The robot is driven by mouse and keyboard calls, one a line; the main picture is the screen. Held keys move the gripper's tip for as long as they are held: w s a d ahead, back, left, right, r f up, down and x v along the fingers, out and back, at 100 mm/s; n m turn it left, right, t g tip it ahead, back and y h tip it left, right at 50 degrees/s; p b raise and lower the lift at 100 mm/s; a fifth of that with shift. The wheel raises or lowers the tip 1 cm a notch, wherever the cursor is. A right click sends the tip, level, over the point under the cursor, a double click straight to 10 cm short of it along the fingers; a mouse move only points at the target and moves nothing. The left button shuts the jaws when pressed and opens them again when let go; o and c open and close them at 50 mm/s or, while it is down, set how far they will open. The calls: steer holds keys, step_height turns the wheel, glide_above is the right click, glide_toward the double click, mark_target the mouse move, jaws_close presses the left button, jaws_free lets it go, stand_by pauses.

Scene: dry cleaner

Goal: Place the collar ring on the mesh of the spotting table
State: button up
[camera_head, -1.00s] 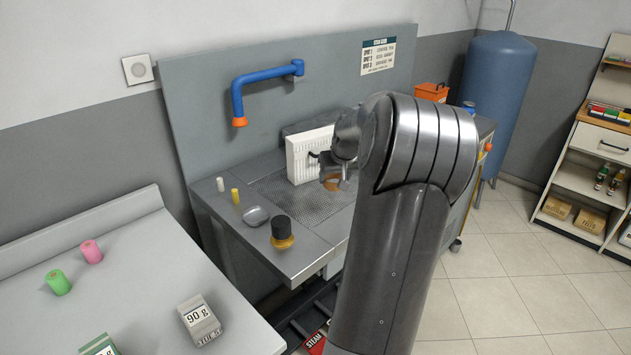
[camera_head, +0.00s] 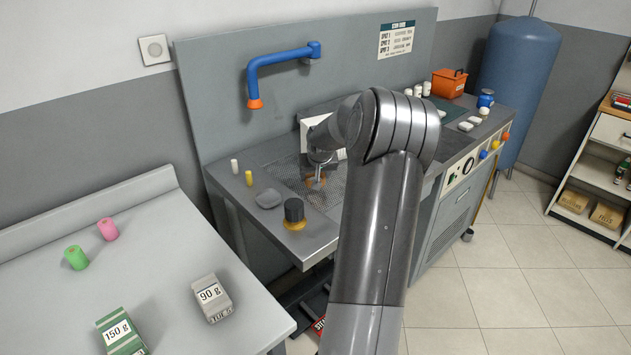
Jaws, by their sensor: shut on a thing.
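My gripper (camera_head: 317,180) is above the mesh, in front of the white panel, partly hidden by my own arm. It is shut on a small orange-brown thing, which looks like the collar ring (camera_head: 313,186). The ring is low over the mesh; I cannot tell whether it touches. The mesh (camera_head: 328,202) is a dark perforated area in the grey top of the spotting table (camera_head: 326,234). The right part of the mesh is hidden behind my arm.
A black-capped jar (camera_head: 294,212), a grey dish (camera_head: 268,198), and a yellow (camera_head: 249,178) and a white bottle (camera_head: 234,166) stand left of the mesh. A white ribbed box (camera_head: 308,128) stands behind my gripper. A blue pipe (camera_head: 270,62) overhangs the table.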

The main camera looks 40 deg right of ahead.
steer(key=shift+f, duration=1.2)
steer(key=shift+f, duration=0.15)
steer(key=o, duration=0.9)
